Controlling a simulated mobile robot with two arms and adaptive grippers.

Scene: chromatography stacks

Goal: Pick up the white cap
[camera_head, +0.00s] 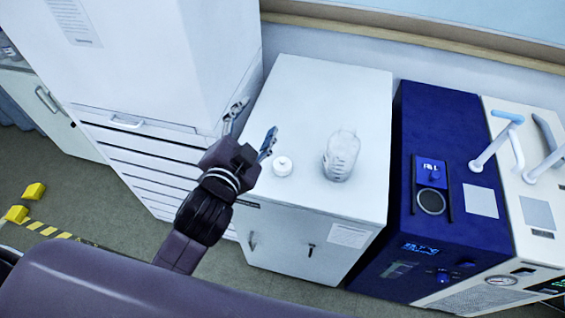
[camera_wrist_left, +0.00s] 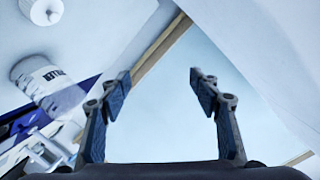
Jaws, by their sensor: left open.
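The white cap (camera_head: 283,166) is a small round disc lying on the white cabinet top (camera_head: 312,97). It also shows at the top left of the left wrist view (camera_wrist_left: 42,10). My left gripper (camera_head: 254,122) is open and empty, just left of the cap in the head view and apart from it. In the left wrist view its two fingers (camera_wrist_left: 160,85) are spread with nothing between them. A pale, clear bottle (camera_head: 341,156) stands right of the cap on the same top, and it shows in the left wrist view (camera_wrist_left: 38,78). My right gripper is not in view.
A tall white cabinet (camera_head: 150,60) with drawers stands close to the left of my gripper. A dark blue instrument (camera_head: 450,150) and a white one with handles (camera_head: 535,205) stand to the right. The cabinet top behind the bottle is clear. Yellow objects (camera_head: 33,191) lie on the floor.

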